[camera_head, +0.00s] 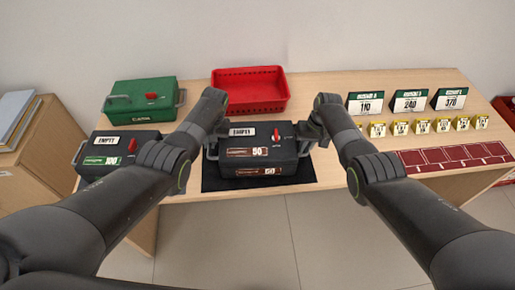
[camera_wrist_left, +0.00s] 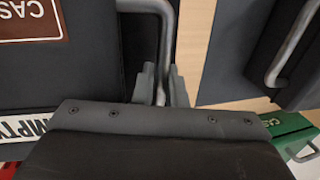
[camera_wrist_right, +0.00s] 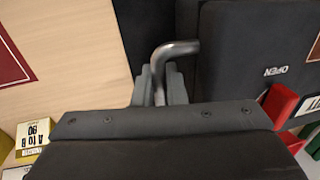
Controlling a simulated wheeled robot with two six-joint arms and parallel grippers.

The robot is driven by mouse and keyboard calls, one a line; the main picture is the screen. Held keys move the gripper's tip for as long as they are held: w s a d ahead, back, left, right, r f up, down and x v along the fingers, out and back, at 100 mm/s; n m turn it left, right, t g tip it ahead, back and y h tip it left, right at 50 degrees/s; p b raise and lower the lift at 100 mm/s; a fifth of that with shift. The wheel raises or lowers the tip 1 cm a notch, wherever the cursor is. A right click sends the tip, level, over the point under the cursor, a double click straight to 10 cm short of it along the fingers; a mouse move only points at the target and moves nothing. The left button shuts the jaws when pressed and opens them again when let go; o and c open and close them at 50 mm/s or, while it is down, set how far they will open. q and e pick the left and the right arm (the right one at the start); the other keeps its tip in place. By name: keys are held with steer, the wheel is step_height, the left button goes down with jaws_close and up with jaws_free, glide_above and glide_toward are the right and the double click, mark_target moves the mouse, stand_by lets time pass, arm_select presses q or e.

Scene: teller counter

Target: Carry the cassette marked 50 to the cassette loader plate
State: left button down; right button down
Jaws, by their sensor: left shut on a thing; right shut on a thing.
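The cassette marked 50 (camera_head: 258,152) is a black box with a red knob and an EMPTY label, in the middle of the head view. It is over a black plate (camera_head: 310,176) at the counter's front edge; I cannot tell whether it touches the plate. My left gripper (camera_head: 211,140) is shut on its left side handle, a metal bar that shows in the left wrist view (camera_wrist_left: 165,45). My right gripper (camera_head: 312,134) is shut on its right side handle, also seen in the right wrist view (camera_wrist_right: 172,52).
A black cassette marked 100 (camera_head: 112,150) stands to the left, close to my left arm. A green case (camera_head: 140,100) and a red basket (camera_head: 249,90) stand behind. Number signs (camera_head: 365,103), yellow tags (camera_head: 422,126) and a dark red mat (camera_head: 455,157) are on the right.

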arm_select(q)
steer(key=shift+w+r, duration=0.15)
steer(key=shift+r, duration=0.1)
arm_select(e)
steer(key=shift+w+r, duration=0.15)
steer(key=shift+r, duration=0.1)
stand_by(0.4)
